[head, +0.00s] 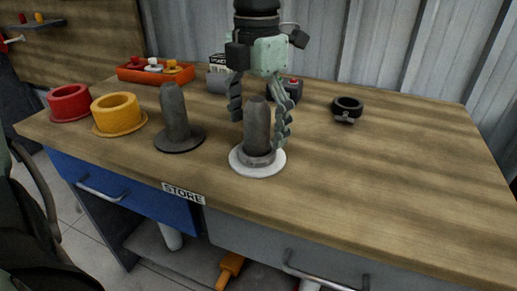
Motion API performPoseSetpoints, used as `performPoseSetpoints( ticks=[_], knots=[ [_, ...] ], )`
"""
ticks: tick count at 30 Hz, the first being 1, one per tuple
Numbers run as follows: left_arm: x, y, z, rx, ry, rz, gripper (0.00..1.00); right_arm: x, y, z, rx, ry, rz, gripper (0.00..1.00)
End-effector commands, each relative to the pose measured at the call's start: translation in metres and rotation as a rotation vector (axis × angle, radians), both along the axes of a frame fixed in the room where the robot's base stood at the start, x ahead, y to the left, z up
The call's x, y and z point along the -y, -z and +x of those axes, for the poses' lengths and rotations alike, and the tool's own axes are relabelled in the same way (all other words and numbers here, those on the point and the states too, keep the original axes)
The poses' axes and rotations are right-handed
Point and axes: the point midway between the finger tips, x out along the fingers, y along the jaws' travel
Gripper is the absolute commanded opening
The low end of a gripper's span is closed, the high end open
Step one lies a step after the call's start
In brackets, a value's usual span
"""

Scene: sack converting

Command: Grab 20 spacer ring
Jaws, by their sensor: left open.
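My left gripper (258,132) comes down from above. It is open, with one finger on each side of a dark grey rounded post (257,120). The post stands upright on a round white base (258,171). A grey ring (257,158) sits around the post's foot, just above the base. The right fingertip is low, close to this ring; I cannot tell whether it touches. The left fingertip is higher. No number is readable on any ring, so I cannot tell which one is the 20 spacer ring. My right gripper is not in view.
A second post (174,115) on a dark base stands to the left, beside a yellow ring (117,112) and a red ring (70,101). An orange tray (130,74) is behind. A black clamp-like ring (347,106) lies right. The wooden table (410,160) is clear at right.

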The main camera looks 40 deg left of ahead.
Motion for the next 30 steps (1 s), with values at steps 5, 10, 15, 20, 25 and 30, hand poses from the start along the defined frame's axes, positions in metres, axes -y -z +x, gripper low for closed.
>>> performPoseSetpoints(
  ticks=[5, 10, 15, 20, 25, 30],
  knots=[
    [0.0, 0.028, 0.0, -0.005, 0.0, -0.002, 0.85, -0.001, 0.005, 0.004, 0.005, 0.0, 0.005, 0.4],
    [0.0, 0.038, 0.0, -0.001, -0.001, -0.003, 0.85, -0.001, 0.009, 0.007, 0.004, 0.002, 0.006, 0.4],
    [0.0, 0.038, 0.0, -0.001, -0.001, -0.003, 0.85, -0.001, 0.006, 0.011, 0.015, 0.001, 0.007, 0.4],
    [0.0, 0.038, 0.0, -0.001, -0.001, -0.003, 0.67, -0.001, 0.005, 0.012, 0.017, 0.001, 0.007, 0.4],
    [0.0, 0.038, 0.0, -0.001, -0.001, -0.003, 0.46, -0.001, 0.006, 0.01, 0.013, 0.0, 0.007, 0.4],
    [0.0, 0.038, 0.0, -0.001, -0.001, -0.003, 0.24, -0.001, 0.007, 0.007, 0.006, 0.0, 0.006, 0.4]
  ],
)
